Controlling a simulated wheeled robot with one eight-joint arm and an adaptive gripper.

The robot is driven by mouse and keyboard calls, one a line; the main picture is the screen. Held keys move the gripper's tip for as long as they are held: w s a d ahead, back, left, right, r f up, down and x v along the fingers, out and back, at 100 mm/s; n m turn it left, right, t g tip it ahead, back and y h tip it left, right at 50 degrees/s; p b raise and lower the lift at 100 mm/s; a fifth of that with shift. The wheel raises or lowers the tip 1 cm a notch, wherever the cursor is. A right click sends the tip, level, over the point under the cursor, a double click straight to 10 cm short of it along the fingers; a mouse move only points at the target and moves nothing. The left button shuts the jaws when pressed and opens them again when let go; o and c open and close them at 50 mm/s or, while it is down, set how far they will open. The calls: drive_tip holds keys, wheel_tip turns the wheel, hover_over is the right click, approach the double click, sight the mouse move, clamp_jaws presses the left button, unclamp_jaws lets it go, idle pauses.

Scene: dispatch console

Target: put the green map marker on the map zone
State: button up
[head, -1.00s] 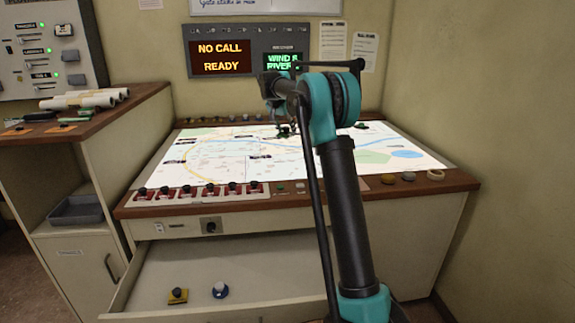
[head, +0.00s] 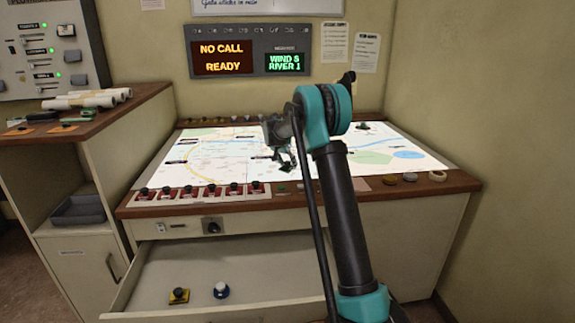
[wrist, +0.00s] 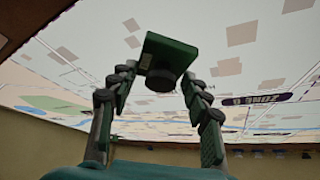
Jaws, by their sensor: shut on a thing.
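The green map marker (wrist: 178,48) is a flat green block with a dark round knob, and it sits between my finger pads in the wrist view. My gripper (wrist: 160,82) is shut on its knob. In the head view my gripper (head: 284,164) is over the lit map (head: 225,150), left of its middle; the marker is too small and dark there to tell apart clearly. A dark zone label (wrist: 262,98) shows on the map in the wrist view. I cannot tell whether the marker touches the map.
A small dark green piece (head: 362,126) stands on the map's far right. Red-based switches (head: 205,192) line the front edge. The wall display (head: 250,58) stands behind.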

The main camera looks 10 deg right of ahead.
drive_tip(key=shift+f, duration=0.25)
drive_tip(key=o, duration=1.2)
drive_tip(key=shift+c, duration=0.2)
drive_tip(key=v, duration=1.2)
drive_tip(key=s+d+f+n+y, duration=0.1)
drive_tip(key=s+d+f, duration=0.1)
drive_tip(key=s, duration=0.6)
drive_tip(key=s+d+f+n, duration=0.2)
drive_tip(key=s, duration=0.7)
drive_tip(key=s+d+f+n+y, duration=0.1)
drive_tip(key=s+d, duration=0.2)
drive_tip(key=s, duration=0.5)
drive_tip(key=s+f+n, duration=0.1)
drive_tip(key=s+f, duration=0.5)
drive_tip(key=s, duration=0.6)
drive_tip(key=s+f+n+y, duration=0.1)
drive_tip(key=s+f, duration=0.5)
drive_tip(key=s, duration=0.7)
drive_tip(key=shift+s+d+n+g+y, duration=0.2)
drive_tip(key=shift+d+n+g+y, duration=0.1)
drive_tip(key=shift+n, duration=0.4)
drive_tip(key=shift+f, duration=0.1)
